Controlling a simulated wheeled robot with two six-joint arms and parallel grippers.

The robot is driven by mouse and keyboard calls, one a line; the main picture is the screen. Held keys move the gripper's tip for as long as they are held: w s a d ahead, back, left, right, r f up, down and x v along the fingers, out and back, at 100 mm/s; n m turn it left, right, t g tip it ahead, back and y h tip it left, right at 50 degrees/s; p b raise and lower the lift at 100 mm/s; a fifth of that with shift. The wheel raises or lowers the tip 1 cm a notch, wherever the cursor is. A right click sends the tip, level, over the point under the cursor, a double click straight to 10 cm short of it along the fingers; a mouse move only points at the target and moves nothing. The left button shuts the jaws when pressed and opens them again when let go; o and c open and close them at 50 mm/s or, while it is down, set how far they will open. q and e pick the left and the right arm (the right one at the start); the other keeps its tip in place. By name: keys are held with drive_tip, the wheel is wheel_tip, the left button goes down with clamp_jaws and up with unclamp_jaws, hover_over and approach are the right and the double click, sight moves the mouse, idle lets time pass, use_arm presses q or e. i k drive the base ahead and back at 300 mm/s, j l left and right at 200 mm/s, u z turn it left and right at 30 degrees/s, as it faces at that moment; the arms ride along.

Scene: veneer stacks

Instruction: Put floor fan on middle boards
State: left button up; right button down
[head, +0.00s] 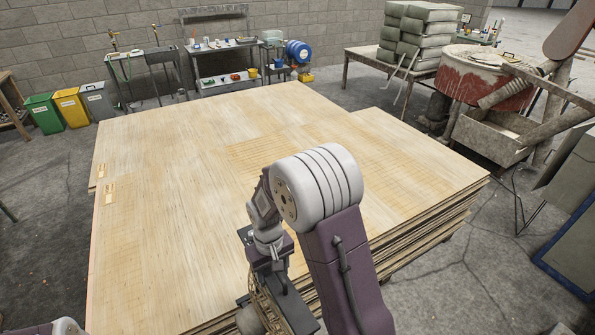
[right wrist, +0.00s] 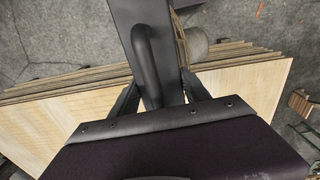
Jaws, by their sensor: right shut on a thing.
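The floor fan (head: 290,302) shows only in part at the lower middle of the head view, as a dark frame with brownish wire-like parts. My right gripper (head: 267,262) is shut on it at the near edge of the boards. In the right wrist view, the fan's dark bar and curved black handle (right wrist: 149,65) lie between the fingers (right wrist: 160,98). The rest of the fan is hidden by my arm. The broad veneer boards (head: 200,165) lie in flat stacks with several seams; which part is the middle one is hard to tell. My left gripper is out of view.
The board tops are largely bare, with two small tags (head: 105,180) at the left edge. Behind stand bins (head: 70,107), a workbench (head: 225,83) and a table of grey-green sacks (head: 418,35). A red drum (head: 478,75) stands at right.

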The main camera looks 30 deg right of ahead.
sight(233, 251)
drive_tip(key=k+l+u, duration=0.1)
drive_tip(key=l, duration=0.35)
drive_tip(key=l+u, duration=0.15)
drive_tip(key=l, duration=0.3)
drive_tip(key=k+l+u, duration=0.1)
drive_tip(key=l, duration=0.3)
drive_tip(key=k+l+u, duration=0.1)
drive_tip(key=l, duration=0.35)
drive_tip(key=k+l+u, duration=0.1)
drive_tip(key=k+l, duration=0.15)
drive_tip(key=l, duration=0.15)
drive_tip(key=k+l+u, duration=0.2)
drive_tip(key=k, duration=0.25)
